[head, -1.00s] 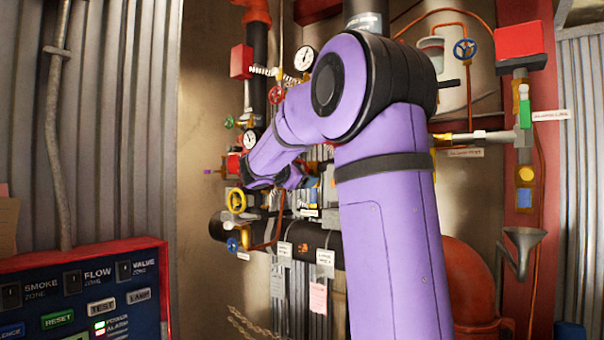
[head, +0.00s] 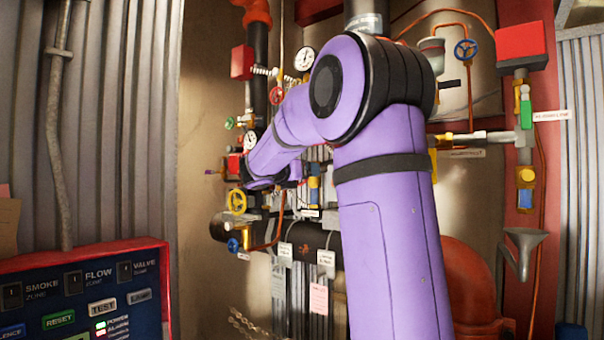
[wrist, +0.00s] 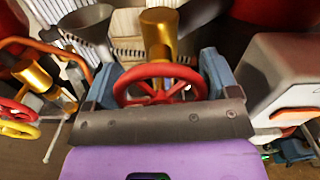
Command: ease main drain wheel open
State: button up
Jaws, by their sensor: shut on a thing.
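In the wrist view a red handwheel (wrist: 160,86) on a brass stem (wrist: 159,32) sits between the two blue-grey fingers of my gripper (wrist: 157,76). The fingers are shut on it, one at each side of the rim. The near part of the wheel is hidden behind the dark bar of my gripper. No label naming this wheel as the main drain is readable. In the head view my purple arm hides the gripper and the held wheel.
A yellow wheel (head: 237,201), a lower blue wheel (head: 233,245) and another red wheel (head: 277,96) are left of my arm. Gauges (head: 304,58) and pipes crowd the wall. A funnel (wrist: 88,22) is near the gripper. An alarm panel (head: 85,290) stands lower left.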

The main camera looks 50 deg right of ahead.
jog(key=shift+f+n, duration=0.1)
jog(key=shift+n, duration=0.4)
jog(key=o, duration=0.8)
jog(key=shift+a, duration=0.1)
jog(key=a, duration=1)
jog(key=shift+s+a, duration=0.35)
